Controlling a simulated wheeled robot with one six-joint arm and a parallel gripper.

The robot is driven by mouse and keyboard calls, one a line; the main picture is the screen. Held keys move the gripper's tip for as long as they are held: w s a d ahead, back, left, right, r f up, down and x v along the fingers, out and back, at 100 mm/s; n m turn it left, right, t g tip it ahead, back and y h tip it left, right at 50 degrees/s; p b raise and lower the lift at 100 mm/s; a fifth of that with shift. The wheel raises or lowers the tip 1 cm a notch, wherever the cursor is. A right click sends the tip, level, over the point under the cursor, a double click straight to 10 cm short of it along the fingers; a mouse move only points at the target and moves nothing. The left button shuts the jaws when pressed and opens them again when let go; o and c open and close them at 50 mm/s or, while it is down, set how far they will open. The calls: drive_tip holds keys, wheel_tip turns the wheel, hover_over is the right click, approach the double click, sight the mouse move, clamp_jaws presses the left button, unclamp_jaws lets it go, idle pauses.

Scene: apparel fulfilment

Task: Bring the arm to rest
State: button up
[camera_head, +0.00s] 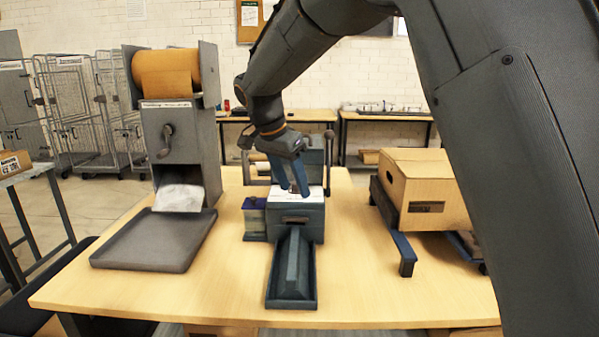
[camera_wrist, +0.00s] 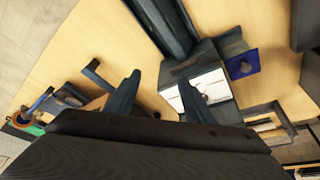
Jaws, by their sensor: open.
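My gripper (camera_head: 294,182) points down above the blue-grey machine (camera_head: 296,222) in the middle of the table. Its two fingers are apart with nothing between them. In the wrist view my gripper (camera_wrist: 158,88) shows both fingers spread. One finger overlaps the white top plate (camera_wrist: 205,92) of the machine in that view. I cannot tell whether a fingertip touches it. My arm reaches in from the upper right and is bent down at the wrist.
A grey dispenser with a brown paper roll (camera_head: 166,73) and crank stands left, above a dark tray (camera_head: 152,240). A cardboard box (camera_head: 425,190) sits on a dark stand at right. A small blue-purple block (camera_head: 255,204) adjoins the machine. The table's front left (camera_head: 150,295) is bare.

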drive_tip(key=s+d+f+n+g+y, duration=0.1)
drive_tip(key=s+d+f+n, duration=0.2)
drive_tip(key=s, duration=0.7)
drive_tip(key=s+d+f+n+y, duration=0.1)
drive_tip(key=s+d+f+n, duration=0.2)
drive_tip(key=s+d+f, duration=0.5)
drive_tip(key=s+d+f+n+g+y, duration=0.1)
drive_tip(key=s+d+f+n, duration=0.1)
drive_tip(key=s+d+f, duration=0.3)
drive_tip(key=s+d, duration=0.4)
drive_tip(key=s, duration=0.3)
drive_tip(key=shift+s+d+f+n+g, duration=0.2)
drive_tip(key=shift+d+f+n+g, duration=0.1)
drive_tip(key=shift+d+n, duration=0.1)
